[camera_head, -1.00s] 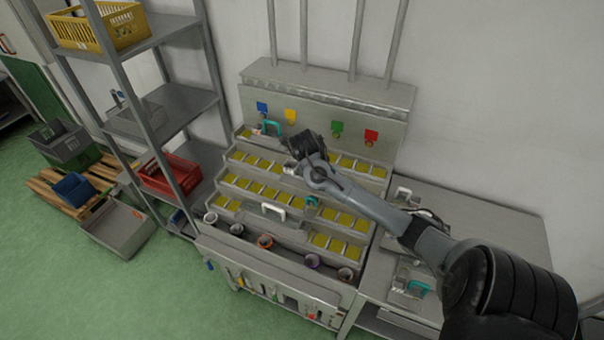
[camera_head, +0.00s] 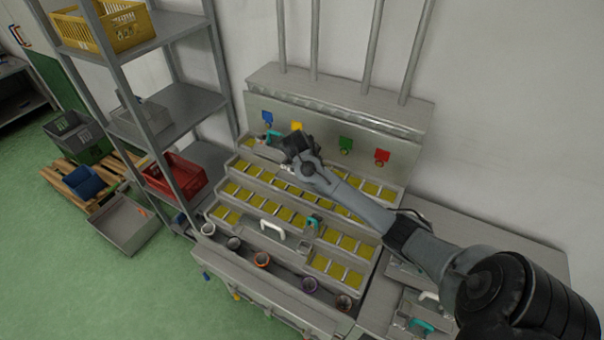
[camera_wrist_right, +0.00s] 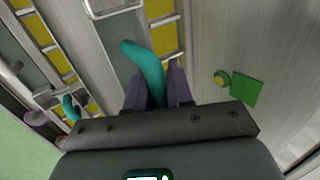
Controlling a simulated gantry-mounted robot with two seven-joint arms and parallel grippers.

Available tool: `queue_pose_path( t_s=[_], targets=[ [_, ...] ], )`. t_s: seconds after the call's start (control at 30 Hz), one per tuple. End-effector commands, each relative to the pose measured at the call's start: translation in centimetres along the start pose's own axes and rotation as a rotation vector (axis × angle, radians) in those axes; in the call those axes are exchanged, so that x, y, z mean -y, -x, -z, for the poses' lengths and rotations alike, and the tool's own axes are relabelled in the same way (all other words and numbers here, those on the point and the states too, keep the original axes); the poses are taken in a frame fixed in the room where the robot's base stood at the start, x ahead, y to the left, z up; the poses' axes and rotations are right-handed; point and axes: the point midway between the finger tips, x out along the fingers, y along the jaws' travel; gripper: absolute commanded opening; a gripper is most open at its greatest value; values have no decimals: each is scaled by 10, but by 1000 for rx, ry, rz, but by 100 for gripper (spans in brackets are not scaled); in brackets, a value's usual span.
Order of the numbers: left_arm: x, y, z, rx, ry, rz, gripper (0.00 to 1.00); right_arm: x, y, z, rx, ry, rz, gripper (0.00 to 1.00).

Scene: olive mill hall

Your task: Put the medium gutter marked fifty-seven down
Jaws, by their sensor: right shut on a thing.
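My right gripper (camera_head: 290,148) is over the upper rows of the stepped rack, just below the yellow tag (camera_head: 296,127). In the right wrist view its fingers (camera_wrist_right: 157,95) are shut on a teal handle (camera_wrist_right: 143,62). The body of the gutter under that handle is mostly hidden, and no number can be read. A teal handle piece (camera_head: 272,135) shows just left of the gripper at the top tier. A white handle (camera_head: 272,228) and another teal handle (camera_head: 313,222) stand on the lower rack. My left gripper is not in view.
The stepped rack (camera_head: 222,213) holds rows of yellow-filled cells, with several cups (camera_head: 262,260) along its front. Blue (camera_head: 267,117), green (camera_head: 346,144) and red (camera_head: 382,156) tags hang on its back panel. Grey shelving (camera_head: 190,103) stands left, a bench (camera_head: 500,235) right.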

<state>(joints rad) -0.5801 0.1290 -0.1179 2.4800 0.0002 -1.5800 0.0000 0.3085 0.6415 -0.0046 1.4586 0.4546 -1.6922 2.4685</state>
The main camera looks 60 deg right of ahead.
Motion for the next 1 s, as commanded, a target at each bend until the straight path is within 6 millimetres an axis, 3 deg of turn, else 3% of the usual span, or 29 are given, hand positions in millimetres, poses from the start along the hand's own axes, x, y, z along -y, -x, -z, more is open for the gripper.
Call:
queue_pose_path(
  t_s=[0.1, 0.3, 0.47, 0.77, 1.0],
  targets=[
    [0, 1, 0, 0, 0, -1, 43, -7, -8, -21, 2, -1, -1, 0],
    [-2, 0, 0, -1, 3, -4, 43, -13, -18, -38, 1, -2, 0, 0],
    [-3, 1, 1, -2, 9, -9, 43, -16, -22, -40, 1, -1, 1, 0],
    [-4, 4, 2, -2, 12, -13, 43, -34, -49, -40, 0, -1, 0, 0],
    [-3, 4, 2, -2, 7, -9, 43, -36, -52, -40, 2, -1, 1, 0]
  ],
)
